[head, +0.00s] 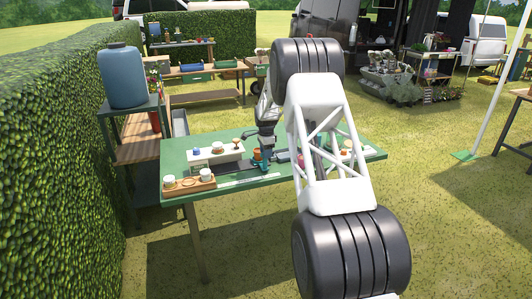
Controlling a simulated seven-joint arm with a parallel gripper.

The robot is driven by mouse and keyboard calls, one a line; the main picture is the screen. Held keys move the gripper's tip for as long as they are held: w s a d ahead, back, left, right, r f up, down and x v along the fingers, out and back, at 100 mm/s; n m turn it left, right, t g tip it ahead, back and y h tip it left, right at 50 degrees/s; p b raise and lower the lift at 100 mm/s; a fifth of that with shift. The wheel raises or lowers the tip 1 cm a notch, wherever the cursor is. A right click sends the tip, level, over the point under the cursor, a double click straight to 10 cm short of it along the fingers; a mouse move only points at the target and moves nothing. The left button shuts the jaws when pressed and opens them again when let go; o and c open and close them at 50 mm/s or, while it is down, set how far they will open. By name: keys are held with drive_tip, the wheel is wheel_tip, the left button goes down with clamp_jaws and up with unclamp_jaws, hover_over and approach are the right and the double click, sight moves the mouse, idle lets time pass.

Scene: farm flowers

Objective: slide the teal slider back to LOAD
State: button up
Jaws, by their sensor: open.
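A small teal piece (265,164), which looks like the slider, is on a dark rail (244,168) in the middle of the green table. My gripper (262,157) is pointed down right at the teal piece. Its fingers are open, but at this size I cannot tell whether they stand around the piece or touch it. A LOAD marking cannot be read. My own white and black arm hides much of the right side of the table and part of the rail.
A white raised stand (216,157) with small pots is left of my gripper. A wooden tray (189,187) with white pots lies at the table's front left. A pale strip (250,180) lies in front of the rail. Small items (346,149) stand to the right of my arm.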

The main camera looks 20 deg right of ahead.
drive_tip(key=shift+r, duration=3.9)
drive_tip(key=shift+r, duration=0.1)
drive_tip(key=shift+s+a+r, duration=0.15)
drive_tip(key=shift+s+r, duration=0.1)
drive_tip(key=s+a+r+n, duration=0.35)
drive_tip(key=s+r, duration=0.35)
drive_tip(key=s, duration=0.4)
drive_tip(key=s+a+r+n+t, duration=0.1)
drive_tip(key=s+a+r+n, duration=0.1)
drive_tip(key=s+a+r, duration=0.65)
drive_tip(key=s+a+r+n, duration=0.1)
drive_tip(key=s+r+n, duration=0.3)
drive_tip(key=s, duration=0.9)
drive_tip(key=s+a+f+n, duration=0.1)
drive_tip(key=s+a+n, duration=0.1)
drive_tip(key=s, duration=1)
drive_tip(key=s+a+f+n+t, duration=0.1)
drive_tip(key=s+a+n, duration=0.1)
drive_tip(key=s, duration=1.1)
drive_tip(key=s+a+f+n, duration=0.1)
drive_tip(key=s+n, duration=0.3)
drive_tip(key=s, duration=0.8)
drive_tip(key=shift+s+a+f+t, duration=0.3)
drive_tip(key=shift+s+a, duration=0.1)
drive_tip(key=shift+a, duration=0.25)
